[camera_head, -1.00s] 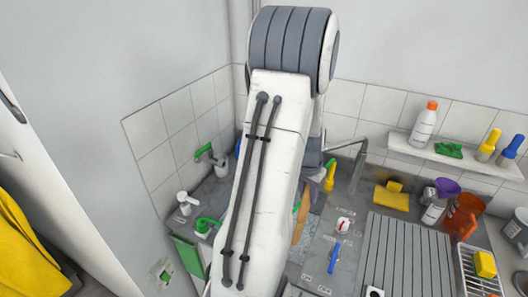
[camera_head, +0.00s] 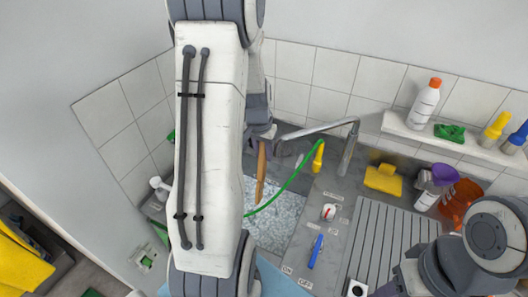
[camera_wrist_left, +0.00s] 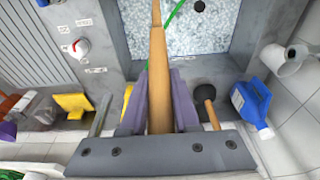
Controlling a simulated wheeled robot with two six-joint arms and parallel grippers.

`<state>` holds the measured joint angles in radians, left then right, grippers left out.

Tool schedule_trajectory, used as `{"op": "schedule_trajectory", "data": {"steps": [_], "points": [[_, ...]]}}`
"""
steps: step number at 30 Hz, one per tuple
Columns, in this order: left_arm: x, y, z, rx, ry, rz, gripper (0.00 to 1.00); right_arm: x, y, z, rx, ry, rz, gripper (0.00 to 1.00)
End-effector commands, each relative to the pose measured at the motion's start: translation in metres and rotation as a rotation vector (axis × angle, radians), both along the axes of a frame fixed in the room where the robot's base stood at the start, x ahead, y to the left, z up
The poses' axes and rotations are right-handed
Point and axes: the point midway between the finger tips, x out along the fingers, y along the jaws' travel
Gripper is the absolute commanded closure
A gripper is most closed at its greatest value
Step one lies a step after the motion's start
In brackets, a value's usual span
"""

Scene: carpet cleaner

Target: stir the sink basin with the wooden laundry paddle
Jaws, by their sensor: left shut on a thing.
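The wooden laundry paddle (camera_head: 261,172) hangs below my left gripper (camera_head: 263,132), its lower part over or in the sink basin (camera_head: 283,214). The basin has a pale, speckled surface. In the left wrist view my left gripper (camera_wrist_left: 159,98) is shut on the paddle's handle (camera_wrist_left: 158,70), which runs away toward the basin (camera_wrist_left: 207,40). The paddle's far end is cut off there, so its depth cannot be told. My left arm hides the basin's left part in the head view. My right gripper is not clearly seen.
A green hose (camera_head: 290,180) arcs across the basin beside the paddle. A grey faucet (camera_head: 349,150) and yellow-handled tool (camera_head: 318,157) stand behind. A blue bottle (camera_wrist_left: 252,104) stands near the basin.

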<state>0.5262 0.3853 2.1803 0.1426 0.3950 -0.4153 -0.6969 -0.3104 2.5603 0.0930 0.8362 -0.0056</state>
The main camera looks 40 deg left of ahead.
Motion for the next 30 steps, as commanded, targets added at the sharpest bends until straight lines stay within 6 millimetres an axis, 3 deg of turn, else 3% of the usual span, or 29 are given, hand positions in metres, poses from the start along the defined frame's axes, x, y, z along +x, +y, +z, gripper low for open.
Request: {"op": "schedule_trajectory", "data": {"steps": [30], "points": [[0.001, -0.001, -0.103, 0.000, 0.000, -0.002, 1.00, 0.000, 0.000, -0.088, 0.000, 0.001, -0.007, 0.50]]}}
